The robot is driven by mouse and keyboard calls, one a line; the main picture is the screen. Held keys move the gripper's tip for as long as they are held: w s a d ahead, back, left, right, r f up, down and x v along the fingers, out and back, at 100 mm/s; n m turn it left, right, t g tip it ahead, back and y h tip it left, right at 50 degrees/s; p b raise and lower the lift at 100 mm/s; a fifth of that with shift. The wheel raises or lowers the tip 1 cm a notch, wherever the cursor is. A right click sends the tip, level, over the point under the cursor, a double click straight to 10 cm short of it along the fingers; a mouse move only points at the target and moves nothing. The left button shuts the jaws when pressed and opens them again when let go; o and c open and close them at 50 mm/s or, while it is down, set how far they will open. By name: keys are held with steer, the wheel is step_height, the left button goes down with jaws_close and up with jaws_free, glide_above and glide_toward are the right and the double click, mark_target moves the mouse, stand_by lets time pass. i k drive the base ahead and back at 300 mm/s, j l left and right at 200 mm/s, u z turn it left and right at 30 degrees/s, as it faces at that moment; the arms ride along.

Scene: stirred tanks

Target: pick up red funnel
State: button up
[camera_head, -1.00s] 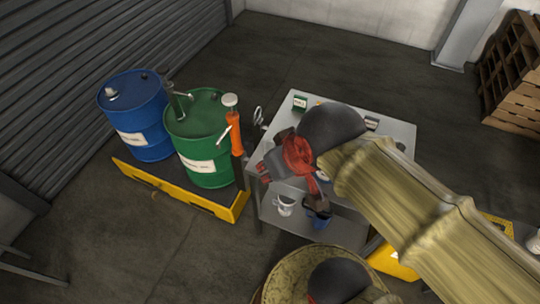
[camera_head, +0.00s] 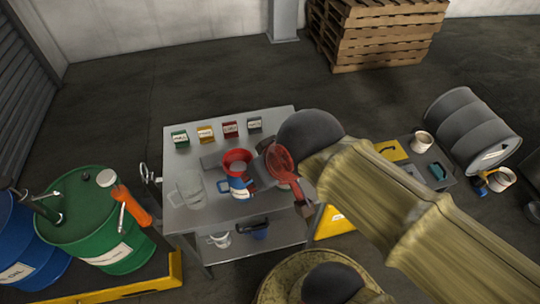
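The red funnel (camera_head: 237,159) shows as a round red rim with a paler middle, over the work table. A blue and white labelled container (camera_head: 241,187) is just below it in the picture; I cannot tell if the funnel rests in it. My gripper (camera_head: 254,174) is beside the funnel, on its right, below my red wrist. My wrist partly hides the fingers, so I cannot tell whether they are open, shut or touching the funnel.
The grey table (camera_head: 183,140) holds a clear jug (camera_head: 190,189) at left and several small labelled boxes (camera_head: 230,129) at the back. A white mug (camera_head: 219,240) is on the lower shelf. A green drum (camera_head: 95,222) stands left. A grey drum (camera_head: 471,131) lies right.

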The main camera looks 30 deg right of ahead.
mark_target(235, 161)
steer(key=j+z, duration=0.1)
steer(key=z, duration=0.7)
steer(key=j+z, duration=0.35)
steer(key=k+j+z, duration=0.15)
steer(key=j+z, duration=0.15)
steer(key=j, duration=0.25)
steer(key=k+j+z, duration=0.15)
steer(key=j+z, duration=0.2)
steer(key=k+j, duration=0.1)
steer(key=j, duration=0.2)
steer(key=k+j, duration=0.1)
steer(key=j, duration=0.2)
steer(key=k+j, duration=0.15)
steer(key=j, duration=0.15)
steer(key=z, duration=0.05)
